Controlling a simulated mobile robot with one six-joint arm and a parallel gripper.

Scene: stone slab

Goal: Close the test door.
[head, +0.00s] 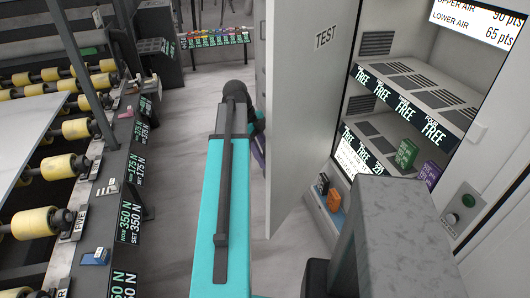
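The test door (303,120) is a tall pale grey panel with a "TEST" label near its top. It stands open, swung out from the cabinet (489,130), whose shelves are exposed to its right. My teal arm reaches forward to the left of the door and ends in a dark joint. My gripper's fingers do not show. They may be hidden behind the arm or the door, and I cannot tell whether they touch the door.
A roller conveyor (62,166) with yellow rollers runs along the left. Grey floor (184,190) lies clear between conveyor and arm.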

